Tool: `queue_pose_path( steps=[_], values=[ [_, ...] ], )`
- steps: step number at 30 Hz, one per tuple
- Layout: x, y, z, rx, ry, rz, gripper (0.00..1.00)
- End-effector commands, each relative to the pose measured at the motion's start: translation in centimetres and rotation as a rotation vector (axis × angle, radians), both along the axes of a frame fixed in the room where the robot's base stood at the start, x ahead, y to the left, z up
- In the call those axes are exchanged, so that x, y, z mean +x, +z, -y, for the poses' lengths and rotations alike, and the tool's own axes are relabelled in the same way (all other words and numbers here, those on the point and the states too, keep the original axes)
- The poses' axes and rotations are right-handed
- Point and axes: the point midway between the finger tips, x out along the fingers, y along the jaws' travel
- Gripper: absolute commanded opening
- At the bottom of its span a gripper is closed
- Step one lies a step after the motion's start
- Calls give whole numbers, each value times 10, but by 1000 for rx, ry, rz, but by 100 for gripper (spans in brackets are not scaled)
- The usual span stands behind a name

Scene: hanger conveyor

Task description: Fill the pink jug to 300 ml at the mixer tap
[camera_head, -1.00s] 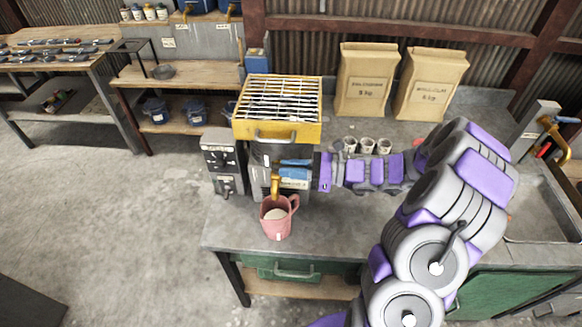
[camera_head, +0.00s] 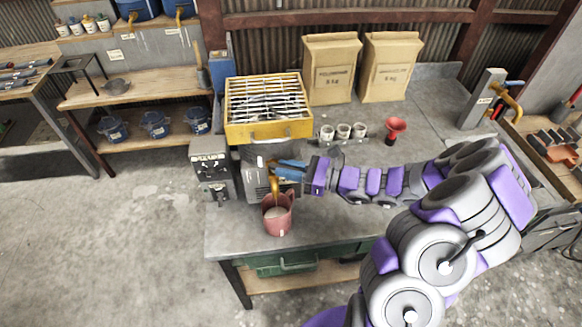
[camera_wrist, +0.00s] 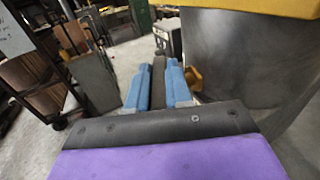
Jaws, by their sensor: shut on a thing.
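In the head view the pink jug (camera_head: 277,222) stands upright near the front left of the grey bench. Its open top shows a pale inside; I cannot read a level. A brass spout (camera_head: 275,186) on the machine under the yellow hopper hangs over it. The mixer tap (camera_head: 505,92), a grey post with a brass spout and coloured levers, stands at the far right. My gripper (camera_head: 289,172) is behind and above the jug, at the machine's front. In the wrist view its blue fingers (camera_wrist: 157,85) are shut on a dark grey bar (camera_wrist: 158,72).
The yellow hopper (camera_head: 268,128) with a grate tops the machine. A grey switch box (camera_head: 212,170) stands to its left. Three small cups (camera_head: 343,132), a red funnel (camera_head: 395,128) and two paper sacks (camera_head: 330,70) are behind my arm. The bench front right of the jug is clear.

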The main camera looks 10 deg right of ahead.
Motion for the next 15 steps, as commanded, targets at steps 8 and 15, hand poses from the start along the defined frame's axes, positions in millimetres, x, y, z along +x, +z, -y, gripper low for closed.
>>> queue_pose_path(
  steps=[8,15],
  values=[
    [0,2,-2,6,0,2,0],
    [-1,2,-2,5,2,1,39]
  ],
)
